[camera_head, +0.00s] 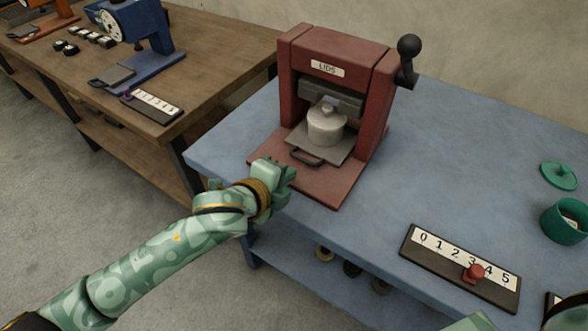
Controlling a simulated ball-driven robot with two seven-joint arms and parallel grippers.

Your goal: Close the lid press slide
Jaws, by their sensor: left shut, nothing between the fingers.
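The lid press (340,90) is a dark red frame labelled LIDS, standing on the blue table. Its grey slide plate (336,153) sticks out of the front opening, with a dark handle (305,157) at its front edge. A grey lidded pot (326,126) stands on the slide, below the press head (328,98). A black-knobbed lever (408,62) is at the press's right side. My left gripper (284,172) is shut and empty, just in front of and left of the handle; whether it touches is unclear. My right gripper cannot be made out.
The blue table (460,150) is clear right of the press. A numbered board (462,266) with a red peg (473,272) lies at the front right. A green lid (558,176) and green pot (564,222) stand at the right edge. A wooden table (215,50) is at left.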

